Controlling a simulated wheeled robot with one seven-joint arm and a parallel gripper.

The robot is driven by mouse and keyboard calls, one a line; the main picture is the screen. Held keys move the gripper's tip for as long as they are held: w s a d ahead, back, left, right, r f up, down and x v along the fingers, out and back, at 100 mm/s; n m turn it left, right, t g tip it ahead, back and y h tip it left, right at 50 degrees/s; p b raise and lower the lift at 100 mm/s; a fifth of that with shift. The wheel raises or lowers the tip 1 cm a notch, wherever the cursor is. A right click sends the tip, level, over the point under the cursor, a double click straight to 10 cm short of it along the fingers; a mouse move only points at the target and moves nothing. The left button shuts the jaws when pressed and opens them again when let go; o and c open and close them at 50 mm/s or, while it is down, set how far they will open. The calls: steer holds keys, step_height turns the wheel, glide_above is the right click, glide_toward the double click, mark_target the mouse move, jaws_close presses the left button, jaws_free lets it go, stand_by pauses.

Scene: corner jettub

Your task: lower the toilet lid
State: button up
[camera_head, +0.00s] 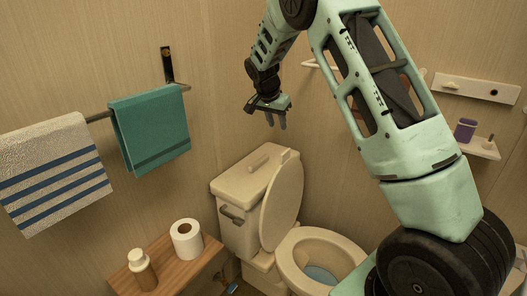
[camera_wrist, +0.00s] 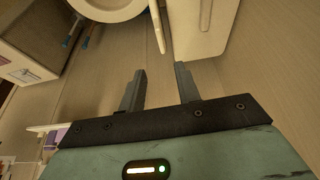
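The toilet lid (camera_head: 283,200) is raised, standing nearly upright in front of the tank (camera_head: 238,226). The seat ring (camera_head: 290,262) lies flat on the bowl, and the bowl's opening is uncovered. In the wrist view the lid (camera_wrist: 157,24) shows nearly edge-on between the bowl (camera_wrist: 105,10) and the pale tank top (camera_wrist: 200,28). My gripper (camera_head: 277,121) hangs above the tank and lid, fingers pointing down and apart from both. In the wrist view its two fingers (camera_wrist: 162,72) are spread with nothing between them. My arm hides part of the right side.
A wooden stand (camera_head: 172,268) left of the toilet holds a paper roll (camera_head: 186,240) and a bottle (camera_head: 141,270). A teal towel (camera_head: 150,130) and a striped towel (camera_head: 52,175) hang on the left wall. A small shelf (camera_head: 481,148) with a purple cup (camera_head: 465,130) is at right.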

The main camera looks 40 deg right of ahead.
mark_target(285, 152)
steer(key=p+x, duration=0.3)
steer(key=x, duration=1.4)
steer(key=shift+w+d+f, duration=0.1)
steer(key=shift+w+d, duration=0.05)
steer(key=shift+d, duration=0.05)
jaws_close()
